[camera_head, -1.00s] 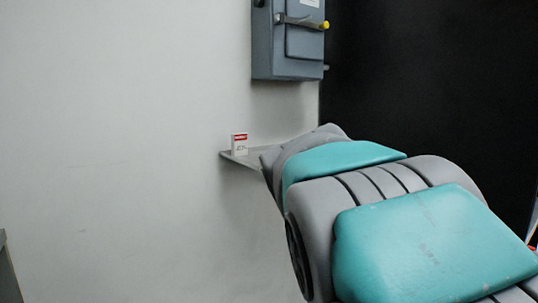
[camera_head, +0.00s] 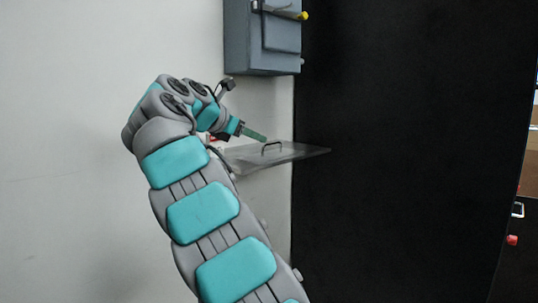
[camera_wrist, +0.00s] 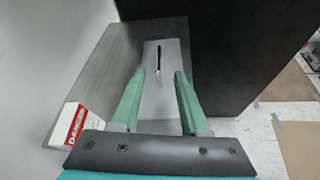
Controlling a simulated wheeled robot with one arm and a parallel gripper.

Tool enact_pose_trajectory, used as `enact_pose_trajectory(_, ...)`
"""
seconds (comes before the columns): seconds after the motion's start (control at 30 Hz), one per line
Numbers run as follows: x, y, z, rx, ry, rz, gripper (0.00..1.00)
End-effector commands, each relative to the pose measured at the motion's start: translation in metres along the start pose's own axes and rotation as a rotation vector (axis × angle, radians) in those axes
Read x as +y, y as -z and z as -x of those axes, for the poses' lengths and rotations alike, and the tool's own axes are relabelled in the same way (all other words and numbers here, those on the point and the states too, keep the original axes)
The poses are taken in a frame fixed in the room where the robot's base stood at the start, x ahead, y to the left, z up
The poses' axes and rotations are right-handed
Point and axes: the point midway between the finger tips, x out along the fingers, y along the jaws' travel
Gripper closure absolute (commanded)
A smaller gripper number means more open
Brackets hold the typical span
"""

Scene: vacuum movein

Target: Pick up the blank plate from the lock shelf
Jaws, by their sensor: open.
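The blank plate (camera_wrist: 161,100) is a flat pale grey rectangle with an upright dark handle (camera_wrist: 158,57). It lies on the grey lock shelf (camera_wrist: 105,80). In the head view the shelf (camera_head: 300,152) juts from the wall, and the handle (camera_head: 272,146) stands up on it. My gripper (camera_wrist: 160,73) is open, its two green fingers pointing toward the plate, one along each side of it in the picture. The handle shows between and beyond the fingertips, with nothing held. In the head view my gripper (camera_head: 262,138) is just left of the handle and slightly above.
A white and red box (camera_wrist: 70,127) stands on the shelf at the left in the wrist view. A grey switch box (camera_head: 262,40) hangs on the wall above the shelf. A tall black panel (camera_head: 400,150) stands right behind the shelf.

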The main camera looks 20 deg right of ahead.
Motion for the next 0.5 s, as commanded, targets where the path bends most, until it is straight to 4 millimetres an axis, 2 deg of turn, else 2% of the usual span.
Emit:
enact_pose_trajectory(0.13,0.005,-0.001,-0.004,-0.01,-0.009,0.025,0.55)
enact_pose_trajectory(0.5,0.003,0.003,-0.037,-0.01,-0.009,0.025,0.55)
